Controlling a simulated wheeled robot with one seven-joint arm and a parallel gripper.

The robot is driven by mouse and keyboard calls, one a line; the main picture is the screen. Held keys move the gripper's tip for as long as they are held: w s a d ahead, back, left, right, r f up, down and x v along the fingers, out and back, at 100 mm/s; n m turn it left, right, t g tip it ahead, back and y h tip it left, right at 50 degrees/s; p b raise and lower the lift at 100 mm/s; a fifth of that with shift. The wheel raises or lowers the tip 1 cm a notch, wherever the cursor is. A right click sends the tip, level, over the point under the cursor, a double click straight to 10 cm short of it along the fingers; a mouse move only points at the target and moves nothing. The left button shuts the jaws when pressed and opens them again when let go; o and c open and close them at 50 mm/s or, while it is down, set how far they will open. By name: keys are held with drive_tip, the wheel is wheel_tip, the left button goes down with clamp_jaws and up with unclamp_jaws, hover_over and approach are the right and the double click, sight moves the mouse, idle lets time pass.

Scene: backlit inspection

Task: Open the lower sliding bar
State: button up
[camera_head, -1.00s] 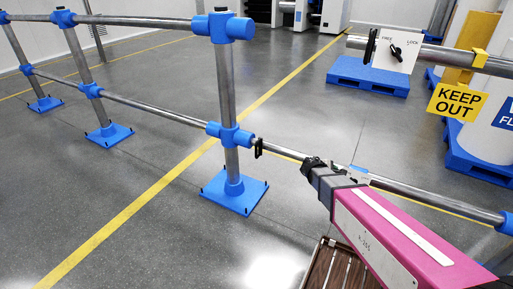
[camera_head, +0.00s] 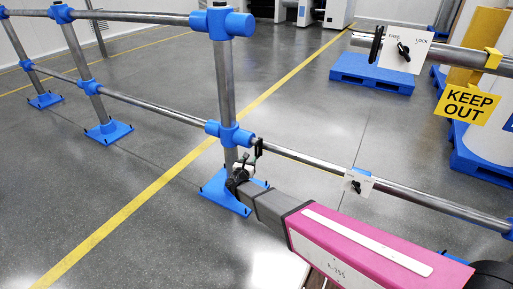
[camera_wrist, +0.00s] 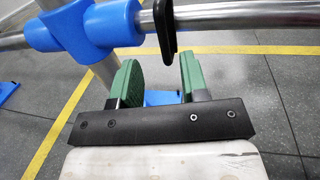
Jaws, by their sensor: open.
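The lower sliding bar (camera_head: 305,160) is a grey metal tube that runs from the blue post fitting (camera_head: 230,134) down to the right. It meets that fitting, as the wrist view also shows (camera_wrist: 235,16). A black handle (camera_head: 259,147) hangs on it just right of the fitting. A white plate with a black knob (camera_head: 357,184) sits further right on the bar. My gripper (camera_head: 240,168) is just below and left of the handle. In the wrist view its green-padded fingers (camera_wrist: 158,68) are apart and empty, with the handle (camera_wrist: 165,28) ahead, above the gap between them.
The upper sliding bar (camera_head: 448,57) ends short of the post, with its own handle and a FREE/LOCK plate (camera_head: 403,52). A yellow KEEP OUT sign (camera_head: 466,103) hangs from it. The post stands on a blue base (camera_head: 225,195). Blue pallets (camera_head: 370,73) lie behind; the floor between is clear.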

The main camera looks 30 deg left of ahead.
sight(256, 148)
drive_tip(key=w, duration=0.3)
drive_tip(key=w+a, duration=0.1)
drive_tip(key=w, duration=0.3)
drive_tip(key=w+a, duration=0.1)
drive_tip(key=w, duration=0.2)
drive_tip(key=shift+w, duration=0.25)
clamp_jaws()
